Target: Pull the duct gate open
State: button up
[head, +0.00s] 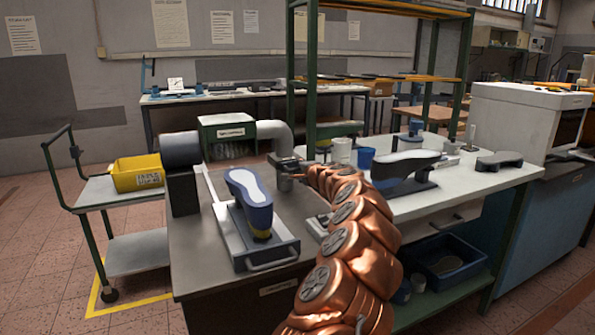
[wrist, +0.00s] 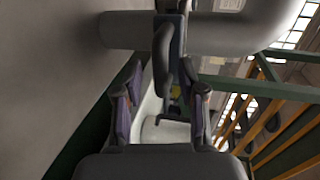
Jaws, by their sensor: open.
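The grey duct pipe (head: 274,131) bends down behind the left bench in the head view. It runs across the top of the wrist view (wrist: 225,33). A dark upright piece with a rounded, paddle-like end (wrist: 163,55), apparently the duct gate and its handle, stands in front of the pipe in the wrist view. My gripper (wrist: 160,108) is open, with one finger on each side of the picture. The dark piece lies ahead of the gap, and nothing is visibly held.
A blue shoe last (head: 249,188) stands on a metal slide plate (head: 275,246) on the left bench. A dark box-shaped machine (head: 182,172) is at that bench's left end. A dark last (head: 403,169) stands on the white table (head: 440,201) to the right. A yellow bin (head: 137,173) sits on a trolley.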

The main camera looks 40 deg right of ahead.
jog(key=shift+w+d+f, duration=0.1)
jog(key=shift+w+d, duration=0.05)
jog(key=shift+w, duration=0.25)
grip_shut()
dwell(0.7)
